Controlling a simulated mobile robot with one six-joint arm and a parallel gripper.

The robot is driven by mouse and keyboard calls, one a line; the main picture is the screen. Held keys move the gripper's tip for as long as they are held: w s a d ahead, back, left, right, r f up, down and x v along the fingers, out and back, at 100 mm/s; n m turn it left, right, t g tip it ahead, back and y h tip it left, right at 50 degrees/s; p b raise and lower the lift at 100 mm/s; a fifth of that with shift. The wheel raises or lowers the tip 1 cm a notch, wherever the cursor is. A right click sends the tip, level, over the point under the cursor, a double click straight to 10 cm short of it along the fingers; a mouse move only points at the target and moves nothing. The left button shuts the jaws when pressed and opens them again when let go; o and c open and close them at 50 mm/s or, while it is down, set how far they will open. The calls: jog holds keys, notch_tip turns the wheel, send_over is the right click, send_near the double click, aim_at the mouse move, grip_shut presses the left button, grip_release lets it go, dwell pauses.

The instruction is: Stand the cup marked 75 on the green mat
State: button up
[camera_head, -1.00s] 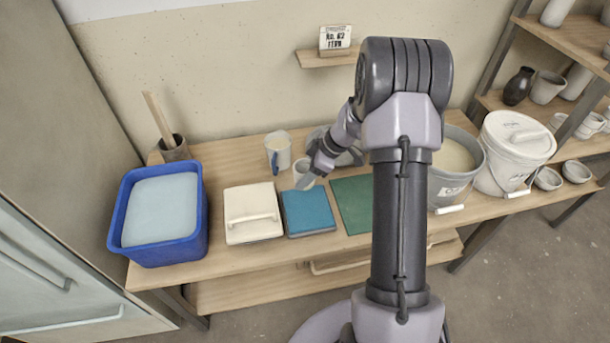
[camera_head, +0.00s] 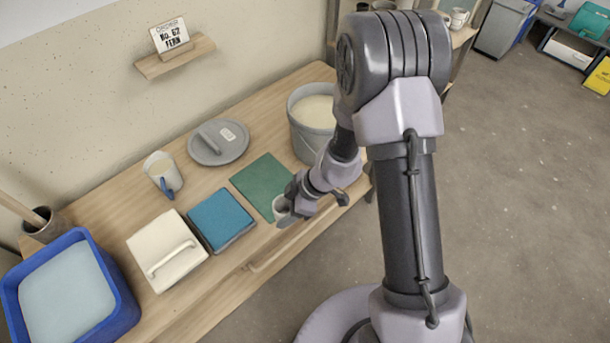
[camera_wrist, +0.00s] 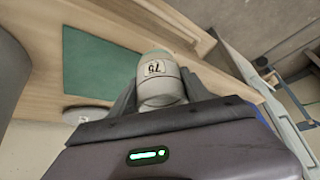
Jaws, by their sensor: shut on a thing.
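The cup marked 75 (camera_wrist: 158,82) is pale with a white label, and my gripper (camera_wrist: 155,95) is shut on it in the wrist view. In the head view the cup (camera_head: 281,206) is partly hidden by my gripper (camera_head: 288,208), near the front edge of the table. The green mat (camera_head: 259,182) lies flat on the table, just behind and left of the cup in that view. The mat (camera_wrist: 95,65) also shows in the wrist view, bare, to the left of the cup. I cannot tell exactly how high the cup is held.
A blue tub (camera_head: 110,275) is at far left.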

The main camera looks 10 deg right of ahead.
jog(key=w+a, duration=0.1)
jog(key=w, duration=0.4)
jog(key=w+a+f, duration=0.1)
jog(key=w, duration=0.4)
jog(key=w+a+f, duration=0.1)
jog(key=w+a, duration=0.1)
jog(key=w, duration=0.3)
jog(key=shift+w+p, duration=0.15)
jog(key=shift+p, duration=0.2)
notch_tip(320, 180, down, 3)
jog(key=shift+f+b, duration=0.2)
jog(key=shift+b, duration=0.65)
jog(key=shift+r, duration=0.2)
grip_shut()
jog(key=shift+f, duration=0.1)
jog(key=shift+f, duration=0.1)
jog(key=o, duration=1.5)
grip_release()
jog(key=shift+o, duration=0.2)
